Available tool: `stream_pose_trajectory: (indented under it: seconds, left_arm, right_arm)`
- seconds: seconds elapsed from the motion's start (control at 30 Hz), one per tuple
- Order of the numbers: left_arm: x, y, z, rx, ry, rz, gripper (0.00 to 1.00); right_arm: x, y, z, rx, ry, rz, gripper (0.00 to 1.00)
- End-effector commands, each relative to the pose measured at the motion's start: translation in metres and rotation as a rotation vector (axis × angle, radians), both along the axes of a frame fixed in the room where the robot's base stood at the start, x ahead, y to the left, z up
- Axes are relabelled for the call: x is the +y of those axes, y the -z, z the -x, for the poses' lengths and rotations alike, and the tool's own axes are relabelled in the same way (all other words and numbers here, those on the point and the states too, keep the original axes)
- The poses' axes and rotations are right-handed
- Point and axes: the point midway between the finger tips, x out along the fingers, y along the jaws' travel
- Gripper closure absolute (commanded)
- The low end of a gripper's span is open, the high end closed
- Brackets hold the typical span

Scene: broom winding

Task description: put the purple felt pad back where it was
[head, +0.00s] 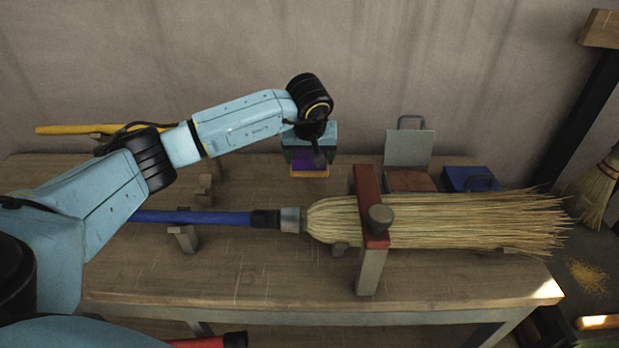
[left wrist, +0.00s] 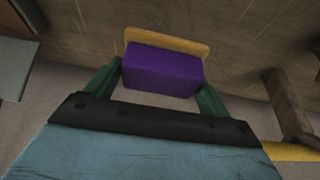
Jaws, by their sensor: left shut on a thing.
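The purple felt pad (head: 306,161) is at the back of the workbench, behind the broom, and partly hidden by my left gripper (head: 308,153). A yellow-orange strip (head: 310,173) shows along its lower edge. In the left wrist view the purple pad (left wrist: 160,72) sits between the two green fingers of my left gripper (left wrist: 162,88), which is shut on it. The yellow-orange strip (left wrist: 167,41) lies along the pad's far side there. I cannot tell whether the strip is part of the pad or under it, or whether the pad touches the bench. My right gripper is not in view.
A straw broom (head: 460,219) with a blue handle (head: 195,217) lies across the workbench (head: 255,285), under a red-topped clamp (head: 366,205). A grey holder (head: 409,148) and a blue box (head: 468,179) stand right of the pad. Wooden blocks (head: 205,187) stand left.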

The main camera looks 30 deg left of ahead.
Motion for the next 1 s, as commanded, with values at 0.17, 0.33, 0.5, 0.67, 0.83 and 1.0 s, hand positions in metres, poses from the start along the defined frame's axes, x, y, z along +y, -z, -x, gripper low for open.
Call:
stream_pose_trajectory:
  seconds: [0.17, 0.33, 0.5, 0.67, 0.83, 1.0]
  left_arm:
    - [0.0, 0.018, 0.0, -0.001, 0.0, 0.0, 0.4]
    - [0.0, 0.035, 0.001, 0.002, 0.0, 0.001, 0.4]
    - [-0.001, 0.057, 0.0, 0.0, 0.001, 0.002, 0.4]
    - [0.0, 0.057, 0.0, -0.003, 0.001, 0.001, 0.4]
    - [0.0, 0.058, 0.0, -0.002, 0.0, 0.0, 0.4]
    - [0.0, 0.06, 0.0, -0.001, 0.0, 0.0, 0.08]
  right_arm:
    - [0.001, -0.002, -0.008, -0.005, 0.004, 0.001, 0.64]
    - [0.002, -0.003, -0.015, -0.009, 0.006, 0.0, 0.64]
    - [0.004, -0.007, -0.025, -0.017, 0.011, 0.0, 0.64]
    - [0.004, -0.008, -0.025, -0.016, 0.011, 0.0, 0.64]
    - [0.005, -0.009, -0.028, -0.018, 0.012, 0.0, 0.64]
    - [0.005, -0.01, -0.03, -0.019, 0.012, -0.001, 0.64]
